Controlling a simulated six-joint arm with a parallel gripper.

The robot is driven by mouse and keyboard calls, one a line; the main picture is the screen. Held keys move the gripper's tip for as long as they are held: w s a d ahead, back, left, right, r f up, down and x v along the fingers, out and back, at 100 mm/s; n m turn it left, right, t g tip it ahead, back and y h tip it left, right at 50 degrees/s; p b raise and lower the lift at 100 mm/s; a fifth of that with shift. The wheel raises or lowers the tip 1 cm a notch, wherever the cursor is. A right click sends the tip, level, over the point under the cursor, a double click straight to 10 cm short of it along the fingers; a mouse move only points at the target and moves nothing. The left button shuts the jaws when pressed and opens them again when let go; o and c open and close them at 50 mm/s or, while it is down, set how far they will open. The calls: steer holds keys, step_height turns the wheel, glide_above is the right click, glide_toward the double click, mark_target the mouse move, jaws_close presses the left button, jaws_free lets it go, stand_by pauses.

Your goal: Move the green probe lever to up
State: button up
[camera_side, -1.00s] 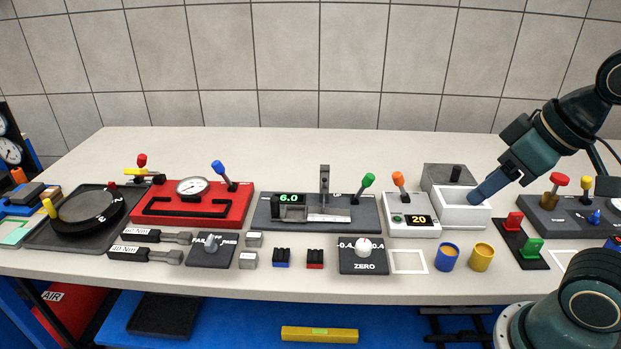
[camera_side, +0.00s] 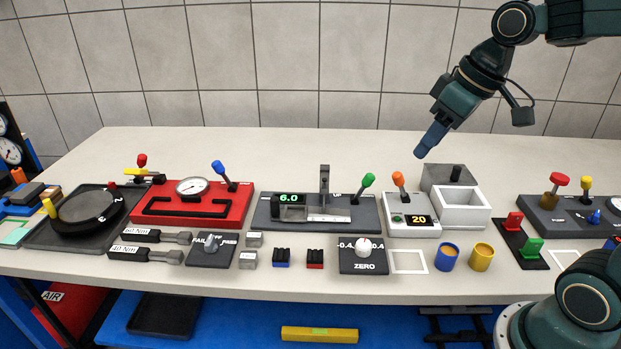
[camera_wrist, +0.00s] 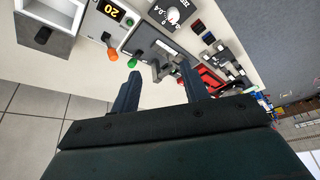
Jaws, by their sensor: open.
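The green probe lever (camera_side: 368,180) has a green knob on a short dark stem. It stands at the right end of the dark grey gauge block (camera_side: 266,215), which carries a 6.0 display, and it leans up and to the right. My gripper (camera_side: 421,153) is in the air above and to the right of the lever, pointing down-left, apart from everything. In the wrist view my gripper (camera_wrist: 160,88) is open and empty. There the green knob (camera_wrist: 131,63) shows just beyond the left fingertip.
An orange-knobbed lever (camera_side: 398,179) on a white box with a 20 display stands right of the green lever. A white open bin (camera_side: 463,222) stands right of that. A red fixture with a blue lever (camera_side: 217,167) is to the left. The table behind the fixtures is clear.

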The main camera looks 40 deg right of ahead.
steer(key=w+d+f+y, duration=0.1)
steer(key=w+d+f, duration=0.1)
steer(key=w+d, duration=0.5)
steer(key=n+y, duration=0.1)
steer(key=n, duration=0.1)
glide_toward(371, 175)
step_height(371, 175, up, 3)
steer(key=d, duration=0.2)
steer(key=shift+s+a+r+g, duration=0.25)
steer(key=shift+g, duration=0.15)
steer(key=x, duration=1.3)
steer(key=shift+w+a+f, duration=0.1)
steer(key=shift+a+f, duration=0.2)
jaws_close()
